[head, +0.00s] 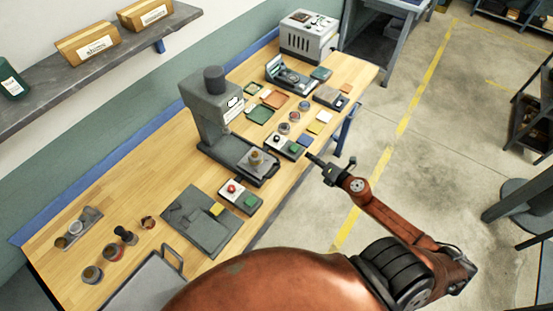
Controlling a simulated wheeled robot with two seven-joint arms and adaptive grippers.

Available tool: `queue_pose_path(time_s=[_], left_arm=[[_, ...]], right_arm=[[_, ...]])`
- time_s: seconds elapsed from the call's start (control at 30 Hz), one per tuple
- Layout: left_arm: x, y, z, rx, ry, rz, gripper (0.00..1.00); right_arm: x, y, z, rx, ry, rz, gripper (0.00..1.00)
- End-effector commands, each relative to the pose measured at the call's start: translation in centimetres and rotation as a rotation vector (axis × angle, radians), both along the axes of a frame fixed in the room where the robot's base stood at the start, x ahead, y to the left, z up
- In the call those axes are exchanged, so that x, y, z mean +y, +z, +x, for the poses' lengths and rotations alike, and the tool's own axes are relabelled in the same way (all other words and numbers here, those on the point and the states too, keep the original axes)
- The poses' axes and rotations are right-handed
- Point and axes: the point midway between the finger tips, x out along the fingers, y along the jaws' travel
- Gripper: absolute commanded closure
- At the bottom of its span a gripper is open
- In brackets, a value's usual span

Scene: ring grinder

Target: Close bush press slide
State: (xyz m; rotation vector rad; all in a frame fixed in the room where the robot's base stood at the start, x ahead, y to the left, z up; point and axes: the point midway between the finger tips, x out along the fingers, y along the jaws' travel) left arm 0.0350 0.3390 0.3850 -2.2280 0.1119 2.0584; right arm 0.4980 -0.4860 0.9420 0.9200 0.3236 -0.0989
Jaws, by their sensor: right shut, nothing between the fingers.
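The bush press (208,108), a grey machine with a dark round cap on top, stands on the wooden bench. Its slide (262,176) sticks out from the base toward the front edge of the bench. A small light fixture with a brown bush (256,157) sits on the slide, outside the press head. My right gripper (312,158) is shut and empty, out past the front edge of the bench, to the right of the slide's outer end and apart from it. My left gripper is not in view.
A control box with red and green buttons (240,195) lies in front of the press. Another button box (286,146) lies right of the slide, near my right gripper. A grey plate (196,228) and small parts lie at lower left.

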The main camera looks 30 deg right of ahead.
Motion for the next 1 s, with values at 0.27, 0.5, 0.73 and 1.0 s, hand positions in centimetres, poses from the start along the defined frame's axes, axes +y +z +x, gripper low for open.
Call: queue_pose_path(time_s=[0.27, 0.5, 0.73, 1.0], left_arm=[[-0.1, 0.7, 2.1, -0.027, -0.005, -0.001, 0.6], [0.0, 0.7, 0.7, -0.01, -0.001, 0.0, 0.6], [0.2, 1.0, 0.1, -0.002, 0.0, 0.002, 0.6], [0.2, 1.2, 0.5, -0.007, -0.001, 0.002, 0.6]], right_arm=[[9.2, 6.5, -1.8, -0.019, 0.601, -0.741, 1.0], [10.2, 6.2, -2.0, -0.009, 0.704, -0.895, 1.0], [11.3, 4.7, 0.8, -0.012, 0.699, -0.891, 1.0], [12.7, 2.4, 4.2, -0.011, 0.698, -0.89, 1.0]])
